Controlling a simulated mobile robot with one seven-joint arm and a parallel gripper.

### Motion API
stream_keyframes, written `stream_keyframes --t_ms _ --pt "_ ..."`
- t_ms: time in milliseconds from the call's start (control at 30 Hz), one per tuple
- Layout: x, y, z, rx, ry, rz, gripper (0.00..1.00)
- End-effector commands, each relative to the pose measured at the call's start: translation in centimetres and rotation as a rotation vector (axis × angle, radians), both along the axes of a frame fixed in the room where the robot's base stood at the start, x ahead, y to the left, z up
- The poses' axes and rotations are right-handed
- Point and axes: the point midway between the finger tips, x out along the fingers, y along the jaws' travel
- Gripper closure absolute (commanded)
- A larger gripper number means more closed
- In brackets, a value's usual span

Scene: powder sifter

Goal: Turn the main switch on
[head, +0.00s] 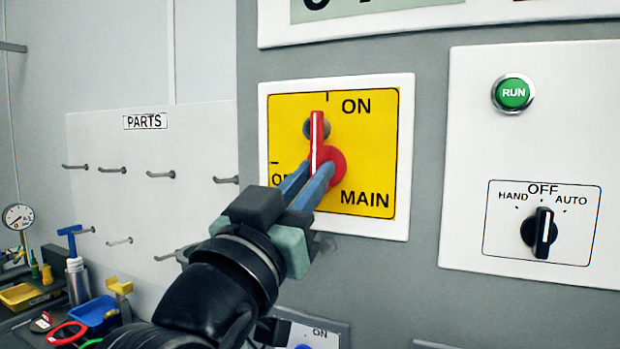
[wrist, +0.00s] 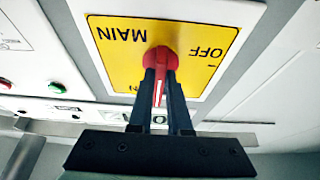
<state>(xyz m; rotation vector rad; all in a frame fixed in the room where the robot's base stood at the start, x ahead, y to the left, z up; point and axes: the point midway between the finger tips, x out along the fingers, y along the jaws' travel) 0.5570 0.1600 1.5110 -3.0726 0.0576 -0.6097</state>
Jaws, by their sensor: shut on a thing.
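The main switch is a red rotary handle (head: 317,139) on a yellow plate (head: 372,140) marked ON at the top, OFF at the left and MAIN at the lower right. The handle stands upright, with its white line pointing up near the ON tick. My gripper (head: 318,170) comes from the lower left, its two blue-grey fingers shut on the lower part of the handle. In the wrist view the red handle (wrist: 160,62) sits between the two dark fingers. The fingers hide part of the OFF label in the head view.
To the right is a panel with a green RUN button (head: 513,93) and a black HAND/OFF/AUTO knob (head: 543,233). A parts board (head: 120,190) with hooks is at the left. Tools and trays, including a blue one (head: 95,312), lie on a bench at lower left.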

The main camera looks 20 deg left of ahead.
Motion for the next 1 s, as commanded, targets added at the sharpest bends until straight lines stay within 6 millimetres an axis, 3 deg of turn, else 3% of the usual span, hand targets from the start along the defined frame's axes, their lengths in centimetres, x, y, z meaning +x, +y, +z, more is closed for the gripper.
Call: stream_keyframes --t_ms 33,100,467,567,1000 --pt "-0.2 -0.1 0.6 0.002 -0.014 0.001 0.8" --pt "-0.1 -0.1 0.5 0.002 -0.012 0.001 0.71" --pt "-0.5 0.1 -0.1 0.0 -0.006 0.001 0.71" --pt "-1.7 0.2 -0.8 0.0 -0.006 0.003 0.71" --pt "-10.1 0.5 -4.3 0.002 -0.007 0.005 0.71"
